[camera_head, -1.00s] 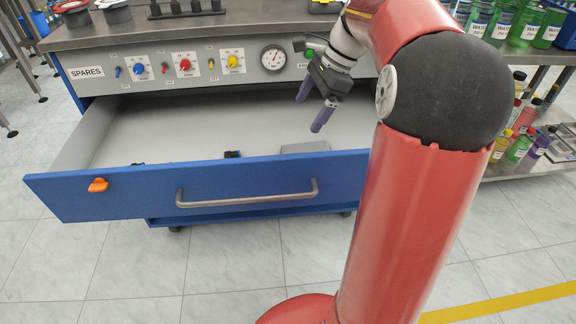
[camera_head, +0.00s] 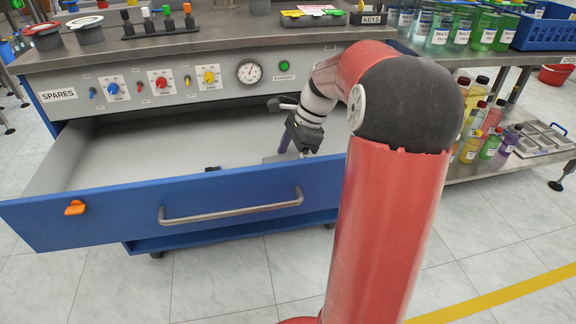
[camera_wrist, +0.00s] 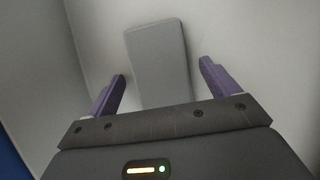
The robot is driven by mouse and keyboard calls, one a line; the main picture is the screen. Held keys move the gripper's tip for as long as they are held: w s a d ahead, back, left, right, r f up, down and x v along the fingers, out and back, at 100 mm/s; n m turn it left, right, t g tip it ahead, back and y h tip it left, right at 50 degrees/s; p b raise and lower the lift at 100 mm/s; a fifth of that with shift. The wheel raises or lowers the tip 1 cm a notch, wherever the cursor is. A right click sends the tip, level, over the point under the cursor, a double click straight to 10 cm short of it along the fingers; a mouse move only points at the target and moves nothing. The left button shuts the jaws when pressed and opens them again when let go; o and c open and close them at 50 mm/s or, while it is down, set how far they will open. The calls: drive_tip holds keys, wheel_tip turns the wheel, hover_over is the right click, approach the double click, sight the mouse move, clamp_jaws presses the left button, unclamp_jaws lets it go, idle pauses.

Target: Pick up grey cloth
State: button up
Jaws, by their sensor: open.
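The grey cloth (camera_wrist: 158,52) is a flat grey rectangle with rounded corners on the light drawer floor in the wrist view. In the head view only a small grey edge of it (camera_head: 271,159) shows behind the drawer front. My gripper (camera_head: 294,148) reaches down into the right part of the open drawer, over the cloth. In the wrist view its two purple fingers are wide apart, one on each side of the cloth, with nothing between them gripped. The near end of the cloth is hidden behind the gripper body.
The blue drawer front (camera_head: 100,220) with its metal handle (camera_head: 232,212) stands up as a wall on the near side. A small dark object (camera_head: 212,168) shows behind it. The control panel (camera_head: 130,88) overhangs the drawer's back. The left of the drawer looks clear.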

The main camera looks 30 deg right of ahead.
drive_tip(key=c, duration=1.1)
drive_tip(key=shift+o, duration=0.2)
drive_tip(key=shift+r, duration=0.15)
wheel_tip(320, 180, up, 20)
drive_tip(key=p, duration=0.3)
drive_tip(key=shift+p, duration=0.4)
